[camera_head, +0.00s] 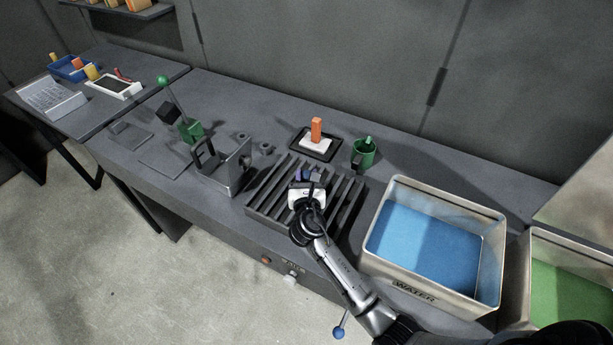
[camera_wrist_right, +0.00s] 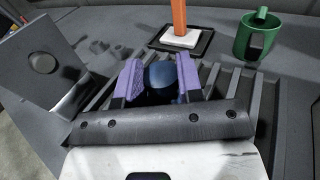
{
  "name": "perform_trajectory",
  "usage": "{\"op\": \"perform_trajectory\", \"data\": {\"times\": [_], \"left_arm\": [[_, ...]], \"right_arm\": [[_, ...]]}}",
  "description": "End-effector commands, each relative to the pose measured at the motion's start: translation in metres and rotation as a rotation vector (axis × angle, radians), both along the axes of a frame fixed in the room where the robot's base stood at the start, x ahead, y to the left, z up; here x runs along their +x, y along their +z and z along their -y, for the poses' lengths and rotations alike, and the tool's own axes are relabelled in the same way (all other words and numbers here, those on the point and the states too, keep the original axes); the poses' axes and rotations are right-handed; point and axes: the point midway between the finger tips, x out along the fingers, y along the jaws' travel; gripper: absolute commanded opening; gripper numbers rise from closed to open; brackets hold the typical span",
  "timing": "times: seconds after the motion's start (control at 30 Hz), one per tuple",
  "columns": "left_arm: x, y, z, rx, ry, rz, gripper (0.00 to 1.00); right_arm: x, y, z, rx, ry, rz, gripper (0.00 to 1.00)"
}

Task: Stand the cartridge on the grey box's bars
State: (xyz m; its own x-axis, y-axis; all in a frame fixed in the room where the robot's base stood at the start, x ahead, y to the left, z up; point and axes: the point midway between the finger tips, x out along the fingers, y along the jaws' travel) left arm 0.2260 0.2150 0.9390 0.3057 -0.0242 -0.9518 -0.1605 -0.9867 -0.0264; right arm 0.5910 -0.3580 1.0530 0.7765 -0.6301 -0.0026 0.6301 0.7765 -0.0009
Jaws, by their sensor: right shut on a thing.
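My right gripper (camera_head: 307,176) is over the middle of the grey box with bars (camera_head: 262,192), its arm coming in from the front right. In the right wrist view its two purple fingers (camera_wrist_right: 160,72) are shut on a dark blue, round-topped thing (camera_wrist_right: 161,76), which I take to be the cartridge. Its lower part is hidden behind the gripper body, so I cannot tell whether it touches the bars. The box's bars (camera_wrist_right: 236,84) show behind and to the right of the fingers. My left gripper is not in view.
A grey metal stand (camera_head: 236,172) is close on the left. A metal tub of blue water (camera_head: 485,262) stands on the right.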

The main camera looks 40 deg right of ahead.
Motion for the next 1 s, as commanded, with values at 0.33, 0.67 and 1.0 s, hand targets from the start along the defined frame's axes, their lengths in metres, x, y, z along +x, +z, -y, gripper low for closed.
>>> {"op": "perform_trajectory", "data": {"times": [0.33,0.67,1.0], "left_arm": [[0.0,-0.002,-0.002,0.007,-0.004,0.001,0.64],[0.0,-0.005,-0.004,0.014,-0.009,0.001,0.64],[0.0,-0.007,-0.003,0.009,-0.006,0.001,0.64]], "right_arm": [[0.0,-0.003,0.0,0.0,0.0,0.0,0.1],[0.0,-0.008,0.0,0.0,0.0,0.0,0.1],[0.0,-0.012,0.0,-0.001,0.0,0.001,0.37]]}}
